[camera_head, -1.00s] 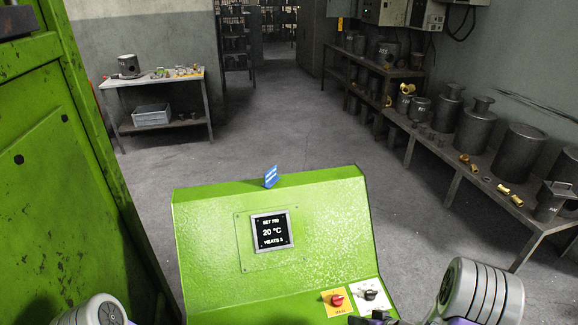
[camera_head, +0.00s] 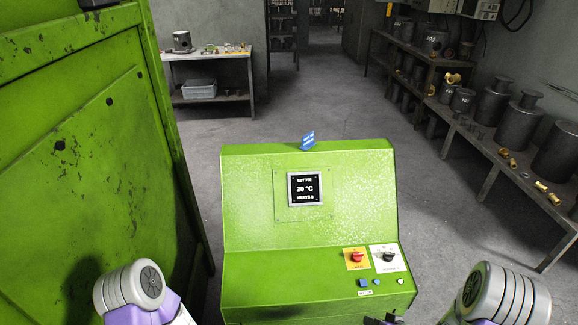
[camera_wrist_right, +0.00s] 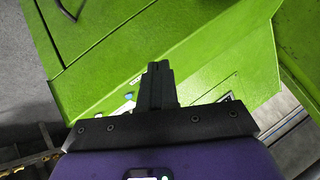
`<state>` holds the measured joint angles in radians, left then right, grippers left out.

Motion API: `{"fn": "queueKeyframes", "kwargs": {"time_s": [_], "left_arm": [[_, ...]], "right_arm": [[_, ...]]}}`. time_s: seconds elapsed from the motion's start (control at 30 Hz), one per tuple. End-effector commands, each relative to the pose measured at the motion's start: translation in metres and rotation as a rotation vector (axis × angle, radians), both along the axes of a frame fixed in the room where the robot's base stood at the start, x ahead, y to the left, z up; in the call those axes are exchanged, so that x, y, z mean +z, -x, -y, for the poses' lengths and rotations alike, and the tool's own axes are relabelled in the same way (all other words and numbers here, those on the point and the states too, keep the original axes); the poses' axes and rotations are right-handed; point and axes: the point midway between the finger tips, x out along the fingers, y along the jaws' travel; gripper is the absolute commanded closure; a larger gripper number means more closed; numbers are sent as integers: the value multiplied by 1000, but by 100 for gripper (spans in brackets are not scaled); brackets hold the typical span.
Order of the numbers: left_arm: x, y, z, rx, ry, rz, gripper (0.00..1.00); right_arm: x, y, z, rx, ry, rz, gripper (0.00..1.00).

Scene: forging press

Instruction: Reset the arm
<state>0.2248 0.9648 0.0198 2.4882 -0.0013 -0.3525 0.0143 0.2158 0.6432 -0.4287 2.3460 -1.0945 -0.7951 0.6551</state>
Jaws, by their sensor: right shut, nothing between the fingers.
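My right gripper (camera_wrist_right: 158,85) is shut and empty in the right wrist view, its dark fingers together over the green control console. In the head view only a dark tip of the right gripper (camera_head: 380,320) shows at the bottom edge, in front of the console. My right arm (camera_head: 500,295) comes in at the bottom right. My left arm (camera_head: 135,290) shows at the bottom left, but its gripper is out of the picture. The green console (camera_head: 250,235) has a display (camera_head: 305,188) reading 20 °C, a red knob (camera_head: 357,256) on a yellow plate and a black knob (camera_head: 388,256).
A large green machine panel (camera_head: 80,150) stands close on the left. A table (camera_head: 205,56) with small parts is at the back left. A long bench (camera_head: 470,130) with metal cylinders runs along the right. The grey floor (camera_head: 330,105) behind the console is clear.

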Motion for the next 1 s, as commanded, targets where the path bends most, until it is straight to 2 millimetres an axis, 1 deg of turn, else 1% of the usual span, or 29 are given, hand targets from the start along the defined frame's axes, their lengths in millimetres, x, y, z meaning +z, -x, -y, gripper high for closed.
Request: {"fn": "queueKeyframes", "kwargs": {"time_s": [0.03,0.17,0.27,0.37,0.4,0.5,0.6,0.7,0.8,1.0], "left_arm": [[0,1,0,0,0,-1,100],[0,1,0,-1,1,-3,100],[0,1,0,-1,1,-3,100],[0,1,0,-1,0,-2,100],[0,1,0,-1,0,-2,100],[0,1,0,-1,0,-2,100],[0,1,0,-1,1,-3,100],[0,1,0,-1,1,-3,100],[0,1,0,-1,1,-3,100],[0,1,0,-1,1,-3,100]], "right_arm": [[-8,3,-6,-9,6,-25,100],[-31,12,-23,-34,30,-99,100],[-53,27,-43,-48,51,-189,100],[-77,55,-70,-50,67,-323,100],[-85,68,-81,-47,70,-380,100],[-99,101,-108,-27,71,-514,100],[-105,128,-127,-8,65,-616,100],[-107,144,-139,7,60,-678,100],[-107,151,-144,14,57,-703,100],[-107,152,-144,13,56,-705,100]]}}
